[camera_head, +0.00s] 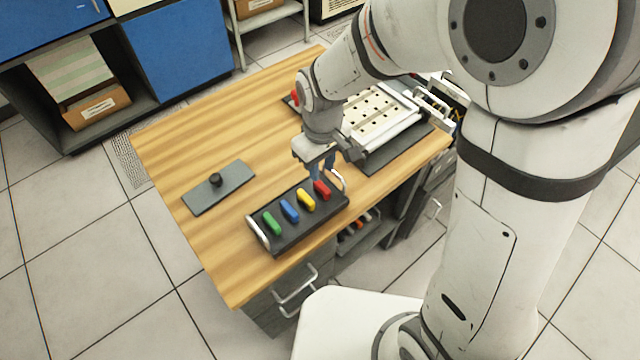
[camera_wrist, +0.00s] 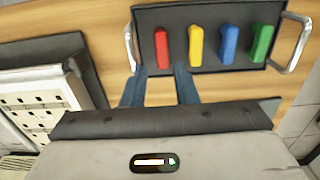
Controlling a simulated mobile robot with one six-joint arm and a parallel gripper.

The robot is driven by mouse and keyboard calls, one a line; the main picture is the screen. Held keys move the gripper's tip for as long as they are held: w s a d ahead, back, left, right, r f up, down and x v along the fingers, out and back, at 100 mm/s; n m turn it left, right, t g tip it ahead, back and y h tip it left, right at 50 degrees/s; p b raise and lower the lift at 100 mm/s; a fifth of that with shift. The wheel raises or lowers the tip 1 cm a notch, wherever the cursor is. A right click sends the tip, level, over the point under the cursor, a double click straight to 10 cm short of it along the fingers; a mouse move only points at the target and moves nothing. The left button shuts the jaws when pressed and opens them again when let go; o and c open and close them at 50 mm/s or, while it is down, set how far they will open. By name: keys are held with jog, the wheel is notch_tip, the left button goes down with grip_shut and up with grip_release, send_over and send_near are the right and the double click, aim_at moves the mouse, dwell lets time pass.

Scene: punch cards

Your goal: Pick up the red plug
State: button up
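The red plug (camera_head: 322,190) stands in the black tray (camera_head: 290,238) at the right end of a row of coloured plugs. In the wrist view the red plug (camera_wrist: 162,48) is the leftmost of the row. My gripper (camera_head: 323,172) is just behind and above it in the head view. In the wrist view my gripper (camera_wrist: 161,72) shows two blue fingers spread apart, with nothing between them. The red plug lies just past the fingertips, roughly in line with the gap. I cannot tell the exact height between them.
Yellow (camera_head: 306,200), blue (camera_head: 289,211) and green (camera_head: 271,223) plugs share the tray, which has metal handles at its ends. A device with a perforated panel (camera_head: 375,112) stands behind right.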

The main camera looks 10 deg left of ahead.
aim_at(322, 185)
jog(key=f, duration=0.5)
jog(key=shift+s+f, duration=0.2)
jog(key=shift+f, duration=0.15)
grip_shut()
